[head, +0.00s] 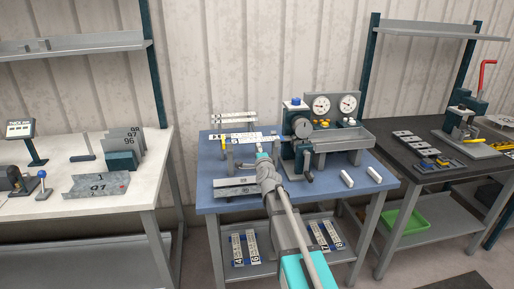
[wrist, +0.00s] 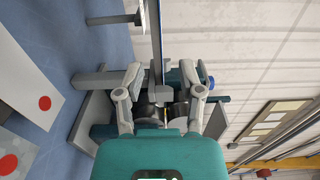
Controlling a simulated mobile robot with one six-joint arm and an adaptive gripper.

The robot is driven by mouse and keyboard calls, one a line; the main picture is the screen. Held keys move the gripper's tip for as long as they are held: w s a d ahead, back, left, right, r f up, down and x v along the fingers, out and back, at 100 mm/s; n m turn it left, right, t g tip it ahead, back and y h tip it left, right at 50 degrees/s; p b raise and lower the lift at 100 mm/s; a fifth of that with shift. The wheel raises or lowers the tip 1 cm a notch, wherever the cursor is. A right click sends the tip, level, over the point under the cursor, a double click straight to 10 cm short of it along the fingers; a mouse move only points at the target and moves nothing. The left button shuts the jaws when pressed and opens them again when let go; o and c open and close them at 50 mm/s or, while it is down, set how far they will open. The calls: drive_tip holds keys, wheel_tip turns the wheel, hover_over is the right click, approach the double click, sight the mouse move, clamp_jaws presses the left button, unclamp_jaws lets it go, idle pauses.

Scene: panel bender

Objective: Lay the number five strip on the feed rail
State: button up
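My gripper (head: 262,152) is over the left part of the blue bench, left of the bender. In the wrist view its two fingers (wrist: 162,74) stand apart on either side of a thin blue-grey line seen edge-on. I cannot tell whether they touch anything. A pale strip with dark marks (head: 246,138) lies level just behind the gripper, with a yellow part (head: 223,141) at its left. I cannot read a number on it. Strips marked 4 and 6 (head: 244,249) and 7 and 8 (head: 325,236) lie on the lower shelf.
The bender (head: 298,135) with two gauges stands right of the gripper. A grey slotted block (head: 238,186) lies at the bench's front left. Two white bars (head: 346,179) lie at front right. Side benches (head: 150,182) flank this one. In the wrist view, grey posts (wrist: 95,80) stand close by.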

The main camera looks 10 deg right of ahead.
drive_tip(key=s, duration=0.5)
idle(0.4)
drive_tip(key=s+a+f+n+g+y+p, duration=0.2)
drive_tip(key=s+f+n+g, duration=0.2)
drive_tip(key=s+n+g, duration=0.15)
drive_tip(key=s+a+f+n+g+y+p, duration=0.1)
drive_tip(key=s+a+f+n+g+p, duration=0.3)
drive_tip(key=s+n, duration=0.3)
drive_tip(key=s+d+f+n+g+h+p, duration=0.1)
drive_tip(key=s+d+n+g, duration=0.1)
drive_tip(key=s, duration=0.7)
drive_tip(key=s+d+f+n+g+h+p, duration=0.1)
drive_tip(key=s+d+n+g+h, duration=0.1)
drive_tip(key=s+g, duration=0.4)
drive_tip(key=s+d+n, duration=0.1)
drive_tip(key=s, duration=0.2)
drive_tip(key=shift+d+f, duration=0.3)
drive_tip(key=shift+d, duration=0.1)
